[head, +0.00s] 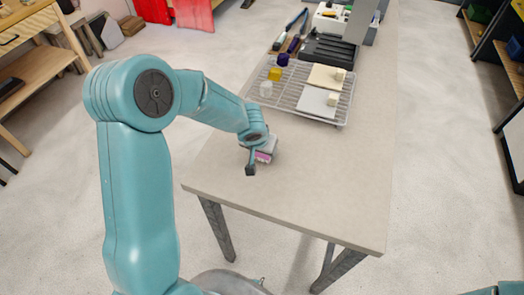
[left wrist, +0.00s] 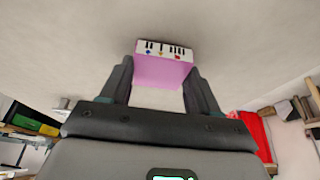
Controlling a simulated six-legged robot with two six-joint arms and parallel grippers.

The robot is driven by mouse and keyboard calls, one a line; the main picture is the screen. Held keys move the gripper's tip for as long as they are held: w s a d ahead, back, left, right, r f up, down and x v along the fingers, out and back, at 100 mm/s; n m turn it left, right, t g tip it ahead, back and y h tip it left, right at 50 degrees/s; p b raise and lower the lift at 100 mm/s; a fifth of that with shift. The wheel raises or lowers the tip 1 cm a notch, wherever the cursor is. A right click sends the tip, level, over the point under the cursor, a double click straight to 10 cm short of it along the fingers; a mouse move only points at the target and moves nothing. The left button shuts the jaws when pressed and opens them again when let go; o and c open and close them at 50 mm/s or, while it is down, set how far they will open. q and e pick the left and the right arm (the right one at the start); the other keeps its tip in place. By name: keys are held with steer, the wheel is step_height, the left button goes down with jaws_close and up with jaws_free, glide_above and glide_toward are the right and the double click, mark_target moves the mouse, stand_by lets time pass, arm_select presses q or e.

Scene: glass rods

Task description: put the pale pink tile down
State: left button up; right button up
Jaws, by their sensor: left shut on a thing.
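The pale pink tile (left wrist: 162,73) is between the two dark fingers of my left gripper (left wrist: 161,66) in the left wrist view. Its white edge carries dark marks and small blue, yellow and red spots. In the head view my left gripper (head: 256,162) is low over the near left part of the table (head: 330,185), and a pink bit of the tile (head: 263,156) shows beside the fingers. The gripper is shut on the tile. I cannot tell whether the tile touches the tabletop. My right gripper is not in view.
A wire rack (head: 300,98) farther back holds a white cup (head: 266,89), a yellow cup (head: 275,74), a purple cup (head: 283,59) and two flat pale sheets with small blocks. A black tray (head: 328,48) stands behind it. The near tabletop is clear.

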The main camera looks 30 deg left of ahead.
arm_select(q)
steer(key=shift+f, duration=0.15)
steer(key=shift+f, duration=0.15)
steer(key=o, duration=1.3)
steer(key=shift+c, duration=0.2)
